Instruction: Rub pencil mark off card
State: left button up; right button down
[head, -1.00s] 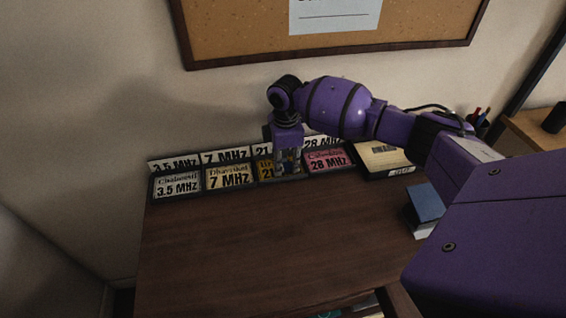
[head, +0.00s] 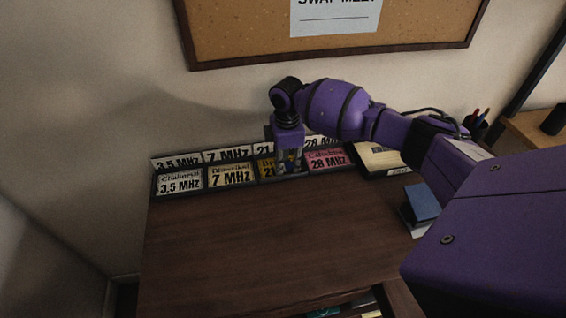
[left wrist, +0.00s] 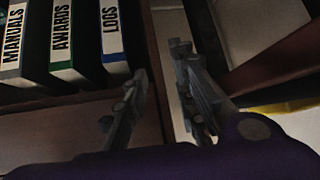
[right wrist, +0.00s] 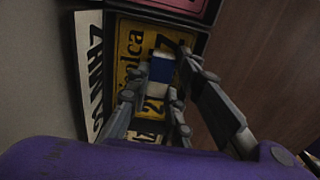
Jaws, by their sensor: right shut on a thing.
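A yellow 21 MHz card (right wrist: 135,45) stands in a dark holder in the row of coloured cards; in the head view its left part (head: 266,169) shows beside my right gripper (head: 290,172). In the right wrist view, my right gripper (right wrist: 161,88) is shut on a small blue and white eraser (right wrist: 161,70). The eraser is over the middle of the yellow card and hides part of its lettering. I cannot tell whether it touches the card, and no pencil mark can be made out. My left gripper (left wrist: 160,62) is open and empty.
The 3.5 MHz card (head: 180,181), 7 MHz card (head: 231,174) and pink 28 MHz card (head: 327,159) share the row. A blue box (head: 422,202) is at the desk's right. The wooden desktop (head: 260,235) is clear in front. Several binders (left wrist: 62,45) stand near my left gripper.

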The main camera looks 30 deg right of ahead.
jog(key=shift+w+a, duration=0.25)
jog(key=shift+a, duration=0.5)
jog(key=shift+w+a, duration=0.25)
jog(key=shift+a, duration=0.45)
jog(key=shift+s+d+r, duration=0.1)
jog(key=shift+s+d, duration=0.15)
jog(key=shift+d, duration=0.3)
jog(key=shift+s+d+p, duration=0.4)
jog(key=shift+d+p, duration=0.1)
jog(key=shift+d, duration=0.35)
jog(key=shift+w+a, duration=0.25)
jog(key=shift+a, duration=0.5)
jog(key=shift+w+a, duration=0.25)
jog(key=shift+a, duration=0.5)
pick_arm(q)
jog(key=shift+w+r, duration=0.6)
jog(key=shift+r, duration=0.15)
